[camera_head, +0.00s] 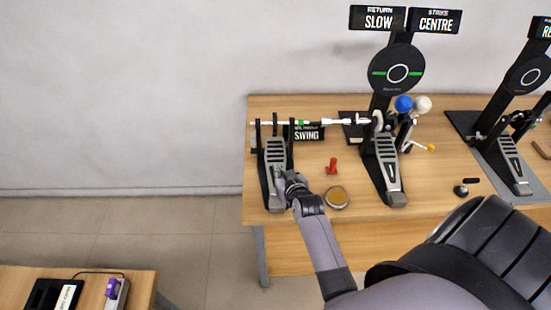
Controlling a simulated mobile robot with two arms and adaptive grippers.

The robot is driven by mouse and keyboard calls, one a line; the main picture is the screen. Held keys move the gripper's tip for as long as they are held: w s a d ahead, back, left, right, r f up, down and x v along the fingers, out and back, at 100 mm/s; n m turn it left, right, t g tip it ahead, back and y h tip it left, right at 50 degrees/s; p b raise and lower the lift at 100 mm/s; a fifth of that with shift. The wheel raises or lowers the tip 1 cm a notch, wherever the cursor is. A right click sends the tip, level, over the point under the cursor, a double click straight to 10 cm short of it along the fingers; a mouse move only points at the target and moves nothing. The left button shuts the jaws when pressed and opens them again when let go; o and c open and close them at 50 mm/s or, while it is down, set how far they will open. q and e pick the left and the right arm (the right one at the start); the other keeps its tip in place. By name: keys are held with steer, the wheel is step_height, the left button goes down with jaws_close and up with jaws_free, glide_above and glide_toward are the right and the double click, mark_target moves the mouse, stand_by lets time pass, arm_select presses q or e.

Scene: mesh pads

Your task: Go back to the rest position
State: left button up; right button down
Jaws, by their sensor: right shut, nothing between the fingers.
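My right gripper (281,180) is at the lower part of the left grey foot pedal (275,150), on the wooden table (355,232). It is shut and small in the view. I cannot tell whether it touches the pedal plate. My right arm comes in from the lower right and reaches over the table's front edge. My left gripper is not in view.
A second pedal (387,165) with a round black pad (397,73) stands right of the first, joined by a rod (335,122). A red piece (332,166) and a round tin (336,198) lie between them. Another table (140,284) is at lower left. Floor between is clear.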

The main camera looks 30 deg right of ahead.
stand_by(0.5)
steer(key=s+a+r+n+g+y, duration=0.2)
steer(key=s+a+g, duration=0.35)
steer(key=s, duration=0.85)
steer(key=s+a+r+n+g+y, duration=0.1)
steer(key=s+a+n+g, duration=0.2)
steer(key=s+a, duration=0.75)
steer(key=s+d+f+g+b, duration=0.15)
steer(key=f+b, duration=0.25)
steer(key=f, duration=1.3)
steer(key=s+d+f+b, duration=0.1)
steer(key=s+f+b, duration=0.25)
steer(key=f, duration=1.35)
arm_select(q)
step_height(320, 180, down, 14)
steer(key=b, duration=0.7)
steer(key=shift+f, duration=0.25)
arm_select(e)
steer(key=s+d+f, duration=0.1)
steer(key=s+f, duration=0.7)
steer(key=f, duration=0.3)
steer(key=s+d+f+g, duration=0.1)
steer(key=s+f, duration=0.7)
steer(key=f, duration=0.3)
steer(key=shift+s+d+f+g, duration=0.2)
steer(key=shift+s+d+g, duration=0.05)
steer(key=shift+d+g, duration=0.05)
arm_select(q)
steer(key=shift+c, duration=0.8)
